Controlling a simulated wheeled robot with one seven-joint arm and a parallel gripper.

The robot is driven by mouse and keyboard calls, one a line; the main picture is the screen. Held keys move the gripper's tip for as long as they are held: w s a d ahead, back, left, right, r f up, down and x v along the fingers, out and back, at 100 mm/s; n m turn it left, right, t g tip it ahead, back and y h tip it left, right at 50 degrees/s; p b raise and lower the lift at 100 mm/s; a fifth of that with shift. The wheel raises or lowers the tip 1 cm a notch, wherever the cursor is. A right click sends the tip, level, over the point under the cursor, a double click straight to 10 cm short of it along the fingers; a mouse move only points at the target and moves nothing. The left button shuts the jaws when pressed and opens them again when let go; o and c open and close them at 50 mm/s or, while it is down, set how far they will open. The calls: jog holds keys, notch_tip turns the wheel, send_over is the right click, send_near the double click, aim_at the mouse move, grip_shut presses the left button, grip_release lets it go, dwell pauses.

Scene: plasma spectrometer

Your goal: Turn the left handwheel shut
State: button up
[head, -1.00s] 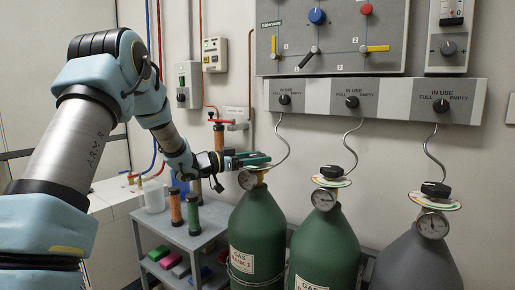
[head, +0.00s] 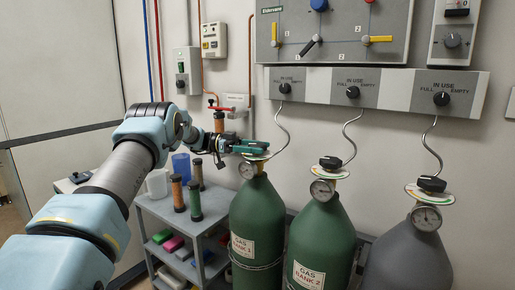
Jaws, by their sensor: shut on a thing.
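The left gas cylinder (head: 257,217) is green, labelled gas bank 1, with a round gauge (head: 247,170) near its top. My gripper (head: 252,146) reaches in from the left at the top of this cylinder and is shut on its handwheel, which is mostly hidden by the fingers. A pale, coloured disc (head: 258,157) shows under the fingers. The middle green cylinder (head: 322,235) has a free black handwheel (head: 331,162). The right grey cylinder (head: 408,260) has a free black handwheel (head: 432,184).
A wall panel (head: 316,77) with several black knobs hangs above the cylinders, and thin curved pipes run down from it. A grey cart (head: 173,214) with coloured tubes and cups stands left of the cylinders, under my arm.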

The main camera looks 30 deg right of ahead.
jog(key=shift+s+d+r+m+g+y, duration=0.1)
jog(key=shift+r+m+g+y, duration=0.1)
jog(key=shift+m+g+y, duration=0.5)
jog(key=o, duration=1.3)
jog(key=shift+f, duration=0.1)
